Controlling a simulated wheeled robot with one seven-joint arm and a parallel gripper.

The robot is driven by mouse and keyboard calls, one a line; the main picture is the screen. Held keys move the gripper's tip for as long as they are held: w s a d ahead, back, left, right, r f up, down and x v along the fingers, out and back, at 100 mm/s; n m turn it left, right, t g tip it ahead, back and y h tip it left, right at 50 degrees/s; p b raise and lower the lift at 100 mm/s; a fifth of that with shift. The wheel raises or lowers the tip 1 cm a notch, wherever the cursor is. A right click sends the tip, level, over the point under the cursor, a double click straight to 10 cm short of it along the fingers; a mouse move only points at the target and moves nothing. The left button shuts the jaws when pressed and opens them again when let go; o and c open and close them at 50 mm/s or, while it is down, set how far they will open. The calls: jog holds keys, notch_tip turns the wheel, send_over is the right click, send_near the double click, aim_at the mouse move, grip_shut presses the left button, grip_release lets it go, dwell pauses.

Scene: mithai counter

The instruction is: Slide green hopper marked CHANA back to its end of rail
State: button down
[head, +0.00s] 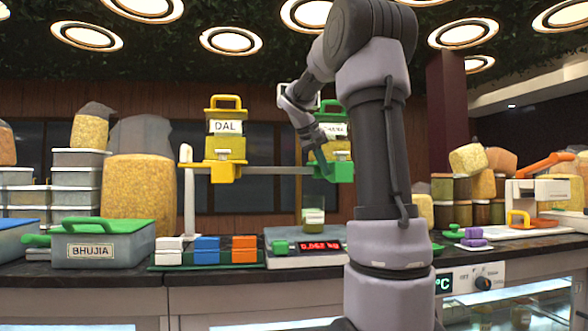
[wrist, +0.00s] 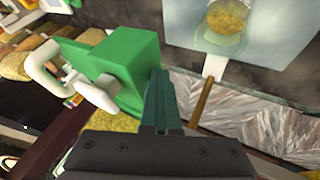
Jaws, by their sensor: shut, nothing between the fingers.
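The green hopper marked CHANA (head: 345,131) hangs at the right part of the grey rail (head: 275,171), partly hidden behind my arm. Its green bracket (head: 336,173) sits at the rail. My gripper (head: 312,133) is at the hopper's left side, high above the counter. In the wrist view my gripper's fingers (wrist: 162,98) are closed together with nothing between them. A green block (wrist: 133,65) of the hopper is just left of the fingers; I cannot tell whether they touch. The yellow hopper marked DAL (head: 225,145) stands upright on the rail's left part.
A scale (head: 318,247) with a small jar (head: 313,218) on it stands below the rail; the jar also shows in the wrist view (wrist: 228,20). Coloured blocks (head: 207,249) and the BHUJIA bin (head: 92,250) are to the left. A white post (head: 189,200) stands at the rail's left end.

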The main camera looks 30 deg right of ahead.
jog(key=s+d, duration=0.1)
jog(key=d, duration=0.4)
jog(key=s+d, duration=0.2)
jog(key=d, duration=0.4)
jog(key=s+d, duration=0.2)
jog(key=d, duration=0.4)
jog(key=shift+s+d+r, duration=0.1)
jog(key=shift+d, duration=0.1)
jog(key=shift+d, duration=0.1)
